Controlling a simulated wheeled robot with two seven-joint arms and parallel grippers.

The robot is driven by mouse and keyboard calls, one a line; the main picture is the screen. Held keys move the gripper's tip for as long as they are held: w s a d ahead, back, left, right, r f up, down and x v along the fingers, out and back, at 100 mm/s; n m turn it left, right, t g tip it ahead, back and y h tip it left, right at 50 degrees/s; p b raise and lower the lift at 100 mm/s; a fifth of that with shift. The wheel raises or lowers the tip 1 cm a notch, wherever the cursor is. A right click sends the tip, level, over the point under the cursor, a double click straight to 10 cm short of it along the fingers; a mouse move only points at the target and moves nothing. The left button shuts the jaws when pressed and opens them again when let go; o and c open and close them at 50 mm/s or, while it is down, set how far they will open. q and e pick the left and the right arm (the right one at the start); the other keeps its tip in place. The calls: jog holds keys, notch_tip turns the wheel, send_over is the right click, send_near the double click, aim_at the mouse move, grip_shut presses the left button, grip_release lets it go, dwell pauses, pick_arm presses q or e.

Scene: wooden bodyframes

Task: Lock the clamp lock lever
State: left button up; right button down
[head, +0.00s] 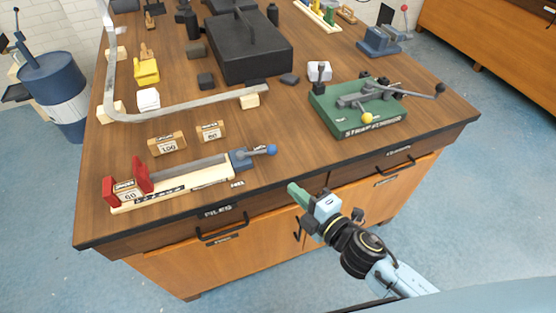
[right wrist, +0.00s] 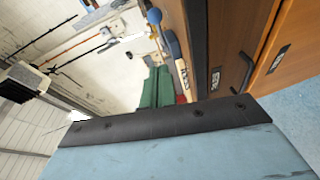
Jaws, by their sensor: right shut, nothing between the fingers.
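A bar clamp (head: 185,187) lies along the table's front edge in the head view, with red jaws (head: 142,175) at its left end and a wooden block between them. At its right end is a blue housing (head: 238,158) with a short grey lever ending in a blue ball (head: 272,149). The ball also shows at the top of the right wrist view (right wrist: 154,15). My right gripper (head: 291,187) is shut and empty, just off the table's front edge, below and right of the ball and apart from it. Its green fingers also show in the wrist view (right wrist: 156,90). My left gripper is not in view.
Small labelled wooden blocks (head: 168,143) and a curved metal bar (head: 190,107) lie behind the clamp. Drawer handles (head: 220,234) stick out below the table edge. The tabletop between clamp and tensioner is clear.

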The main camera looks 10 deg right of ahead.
send_near(265, 151)
jog(key=a, duration=0.3)
jog(key=w, duration=0.3)
jog(key=shift+w+d+f, duration=0.25)
jog(key=shift+w+f, duration=0.05)
jog(key=shift+w+d+f, duration=0.1)
jog(key=shift+w+d, duration=0.05)
jog(key=shift+w, duration=0.3)
